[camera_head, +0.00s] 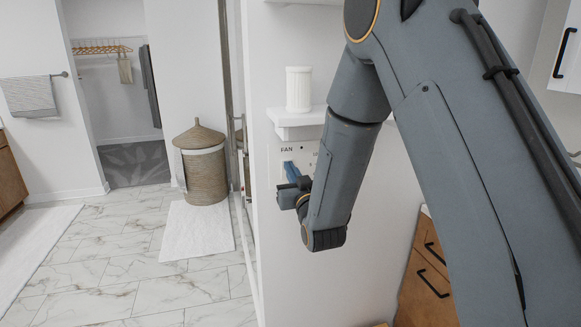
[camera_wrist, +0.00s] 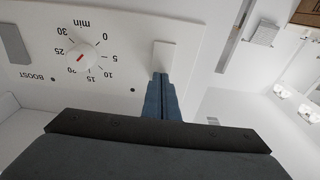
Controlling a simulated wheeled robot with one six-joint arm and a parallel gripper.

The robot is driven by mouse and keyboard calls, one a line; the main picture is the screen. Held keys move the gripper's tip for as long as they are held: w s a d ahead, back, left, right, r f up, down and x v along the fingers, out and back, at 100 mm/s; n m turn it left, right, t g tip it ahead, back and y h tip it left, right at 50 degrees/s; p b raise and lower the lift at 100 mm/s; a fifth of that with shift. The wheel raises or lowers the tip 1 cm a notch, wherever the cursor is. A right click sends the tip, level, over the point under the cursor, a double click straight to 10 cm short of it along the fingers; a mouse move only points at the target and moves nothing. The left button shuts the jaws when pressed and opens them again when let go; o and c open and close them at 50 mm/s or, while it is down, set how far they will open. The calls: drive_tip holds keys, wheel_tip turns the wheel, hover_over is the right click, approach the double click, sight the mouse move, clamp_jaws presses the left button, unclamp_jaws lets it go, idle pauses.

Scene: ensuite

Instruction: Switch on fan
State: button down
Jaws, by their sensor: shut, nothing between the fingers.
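A white wall panel labelled FAN (camera_head: 287,150) is on the wall end below a small shelf; my arm covers part of it. In the wrist view the panel (camera_wrist: 120,25) appears upside down. It carries a plain white switch (camera_wrist: 164,54) and a round timer dial (camera_wrist: 82,57) with a red mark and minute numbers. My gripper (camera_head: 288,165) has its blue fingers shut and empty, pointing at the panel. In the wrist view my gripper's fingertips (camera_wrist: 160,76) are at the near edge of the switch. I cannot tell whether they touch it.
A white shelf (camera_head: 292,117) with a white canister (camera_head: 299,89) juts out just above the panel. A wicker basket (camera_head: 202,168) and a white mat (camera_head: 197,229) are to the left. The tiled floor (camera_head: 110,255) there is open. Wooden drawers (camera_head: 430,275) stand at lower right.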

drive_tip(key=shift+w, duration=0.15)
drive_tip(key=shift+w+r, duration=0.1)
idle(0.4)
drive_tip(key=r+b+v, duration=0.3)
drive_tip(key=v, duration=1)
drive_tip(key=shift+s+b, duration=0.3)
drive_tip(key=shift+s, duration=0.2)
drive_tip(key=shift+d+f, duration=0.1)
drive_tip(key=shift+f, duration=0.05)
